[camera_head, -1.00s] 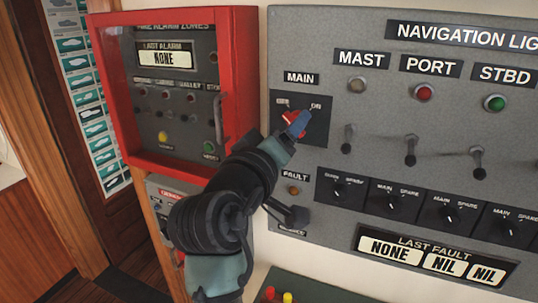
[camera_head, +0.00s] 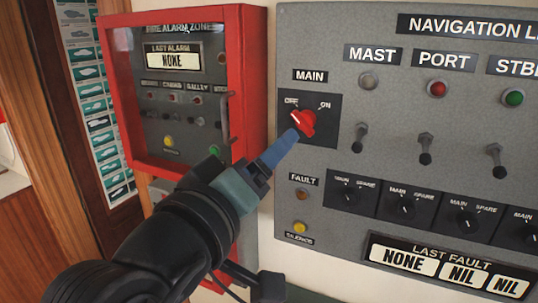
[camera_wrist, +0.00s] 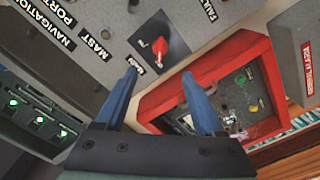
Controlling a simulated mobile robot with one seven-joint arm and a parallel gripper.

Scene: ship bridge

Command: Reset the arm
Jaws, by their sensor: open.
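My gripper (camera_head: 277,150) is in front of the grey navigation lights panel, just lower left of the red MAIN knob (camera_head: 304,123). In the wrist view my gripper (camera_wrist: 160,85) has its two blue fingers spread wide with nothing between them. The red knob also shows in the wrist view (camera_wrist: 160,47), beyond the fingertips and apart from them. The knob sits on a dark plate marked OFF and ON. In the head view the fingers overlap, and their tips show close to the knob's lower left edge.
A red-framed fire alarm box (camera_head: 248,80) with a clear door and handle stands left of the panel (camera_head: 330,235). Toggle switches (camera_head: 425,150) and small rotary knobs (camera_head: 405,205) stick out to the right. A yellow silence button (camera_head: 300,227) is below. A wooden post (camera_head: 50,120) stands far left.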

